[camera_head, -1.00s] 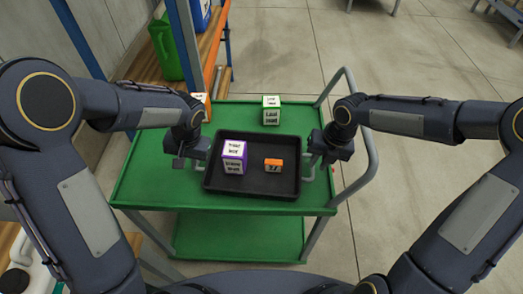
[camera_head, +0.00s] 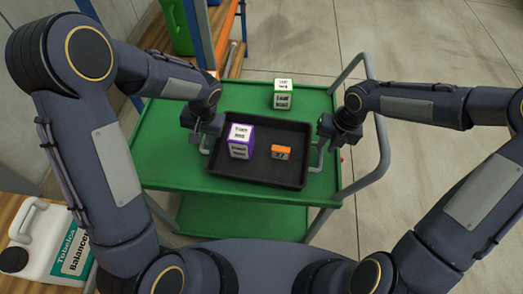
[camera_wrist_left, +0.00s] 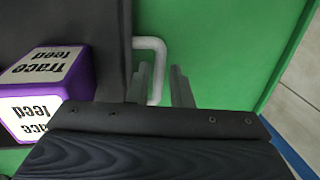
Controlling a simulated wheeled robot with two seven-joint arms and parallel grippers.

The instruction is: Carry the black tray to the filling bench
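The black tray (camera_head: 288,177) rests on the green top of a cart, holding a purple-edged white box (camera_head: 241,141) and a small orange box (camera_head: 281,152). In the left wrist view, the tray's dark edge (camera_wrist_left: 112,68) and a pale U-shaped handle (camera_wrist_left: 152,43) show. My left gripper (camera_head: 205,149) is at the tray's left handle; its fingers (camera_wrist_left: 161,88) are parted, with the handle bar between them. My right gripper (camera_head: 322,146) is at the right handle (camera_head: 317,163); its fingers are too small to judge.
A green-edged white box (camera_head: 283,96) stands on the cart (camera_head: 160,160) behind the tray. The cart's grey push rail (camera_head: 382,150) is at the right. A white jug (camera_head: 45,240) stands at lower left. Shelving (camera_head: 222,40) is at the back left; open floor lies right.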

